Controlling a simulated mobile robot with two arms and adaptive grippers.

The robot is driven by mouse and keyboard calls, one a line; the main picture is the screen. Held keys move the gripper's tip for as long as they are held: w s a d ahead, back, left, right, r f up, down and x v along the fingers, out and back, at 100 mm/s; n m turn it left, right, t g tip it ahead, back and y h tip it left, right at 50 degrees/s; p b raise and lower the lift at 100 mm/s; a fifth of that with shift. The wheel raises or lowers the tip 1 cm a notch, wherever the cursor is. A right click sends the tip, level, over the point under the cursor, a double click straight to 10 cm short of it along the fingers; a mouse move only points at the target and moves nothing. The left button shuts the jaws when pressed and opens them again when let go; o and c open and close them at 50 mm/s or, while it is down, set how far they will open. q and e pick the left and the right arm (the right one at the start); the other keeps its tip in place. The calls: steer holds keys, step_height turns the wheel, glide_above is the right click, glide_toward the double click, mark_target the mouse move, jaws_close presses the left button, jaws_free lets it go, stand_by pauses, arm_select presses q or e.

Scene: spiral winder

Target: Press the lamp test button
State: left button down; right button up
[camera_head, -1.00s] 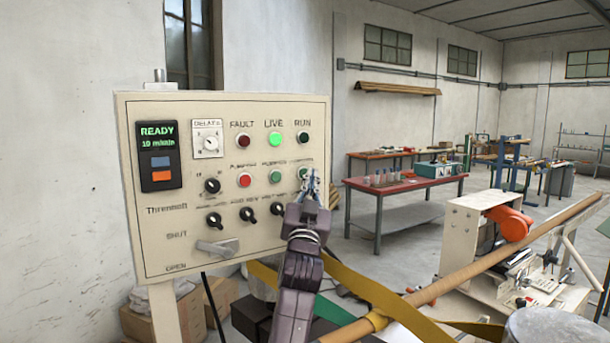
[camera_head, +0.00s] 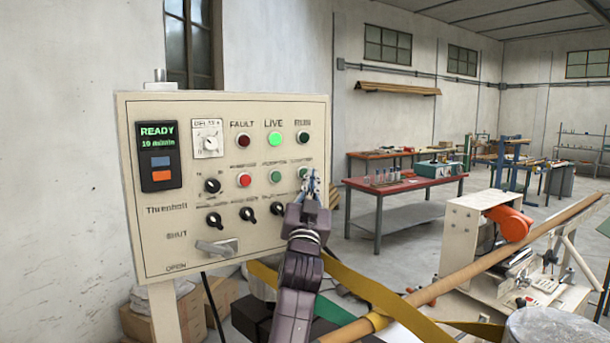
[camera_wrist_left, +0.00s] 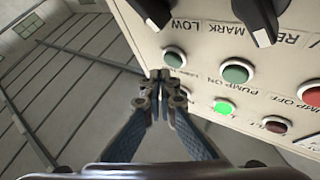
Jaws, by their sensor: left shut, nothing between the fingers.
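The cream control panel (camera_head: 120,180) stands upright at the left of the head view. In its row of push buttons are a red button (camera_head: 244,180), a green button (camera_head: 276,176) and, at the right end, another green button (camera_head: 303,172). The labels over them are too blurred to read, so I cannot tell which is the lamp test button. My left gripper (camera_head: 311,178) is shut and empty in front of the panel, just below the right-end button. In the left wrist view its fingertips (camera_wrist_left: 160,74) are close to that green button (camera_wrist_left: 174,57); contact cannot be told.
The LIVE lamp (camera_head: 275,139) is lit bright green; the FAULT lamp (camera_head: 243,140) is dark red. Black selector knobs (camera_head: 248,214) sit below the buttons, with a grey lever (camera_head: 217,247) lower down. A long tube (camera_head: 470,265) and a red-topped table (camera_head: 400,186) are to the right.

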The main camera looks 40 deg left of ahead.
arm_select(q)
steer(key=shift+a, duration=0.2)
steer(key=shift+w+a, duration=0.15)
steer(key=shift+a, duration=0.1)
steer(key=shift+w+a, duration=0.15)
steer(key=shift+a, duration=0.25)
stand_by(0.7)
steer(key=shift+d, duration=0.15)
steer(key=shift+s+d, duration=0.3)
steer(key=shift+d, duration=0.35)
steer(key=shift+d, duration=0.1)
steer(key=d, duration=0.1)
steer(key=s+d, duration=0.1)
steer(key=d, duration=0.1)
steer(key=s+d, duration=0.1)
steer(key=shift+d+b, duration=0.2)
steer(key=shift+b, duration=0.15)
